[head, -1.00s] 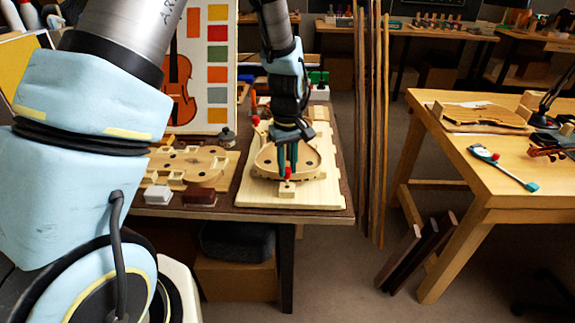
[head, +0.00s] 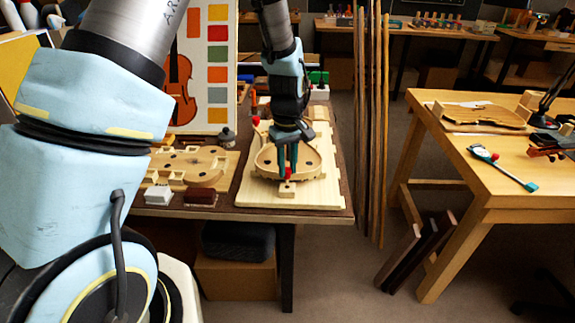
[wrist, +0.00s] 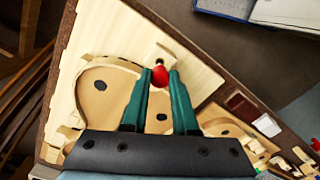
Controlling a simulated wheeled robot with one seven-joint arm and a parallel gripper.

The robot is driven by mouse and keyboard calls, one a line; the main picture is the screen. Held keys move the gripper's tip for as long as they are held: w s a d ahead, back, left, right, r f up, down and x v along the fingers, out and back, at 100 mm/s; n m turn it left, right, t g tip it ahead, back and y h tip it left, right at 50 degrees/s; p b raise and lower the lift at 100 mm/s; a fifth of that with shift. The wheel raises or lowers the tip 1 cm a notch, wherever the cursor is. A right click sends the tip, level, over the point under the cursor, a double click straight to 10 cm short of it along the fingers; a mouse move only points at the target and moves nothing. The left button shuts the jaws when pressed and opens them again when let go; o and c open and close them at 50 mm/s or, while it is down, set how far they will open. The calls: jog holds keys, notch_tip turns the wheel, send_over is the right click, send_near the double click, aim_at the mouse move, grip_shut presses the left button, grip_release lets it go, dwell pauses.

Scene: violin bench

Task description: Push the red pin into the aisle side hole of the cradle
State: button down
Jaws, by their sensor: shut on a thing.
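The cradle is a pale wooden board (head: 322,198) with a curved violin-shaped rim (head: 318,160) on the bench; its bare board also shows in the wrist view (wrist: 110,35). My gripper (head: 288,172) points down over the cradle's near edge. Its green fingers (wrist: 160,85) are shut on the red pin (wrist: 160,76), whose red head also shows between the fingertips in the head view (head: 289,174). A small wooden block (head: 287,188) stands right at the pin. The pin's lower end and the hole are hidden, so I cannot tell how deep it sits.
Another red pin (head: 255,121) stands at the cradle's far left. A second wooden form (head: 205,160) lies to the left, with a white block (head: 158,195) and a dark red block (head: 200,197) in front. Tall wooden strips (head: 372,130) stand right of the bench.

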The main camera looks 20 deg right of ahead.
aim_at(288, 170)
jog(key=shift+f+b, duration=1.05)
jog(key=shift+f, duration=0.7)
jog(key=c, duration=0.6)
grip_release()
jog(key=shift+r, duration=0.15)
notch_tip(288, 170, up, 9)
jog(key=shift+r+b, duration=0.2)
jog(key=shift+b, duration=0.65)
jog(key=shift+r, duration=0.6)
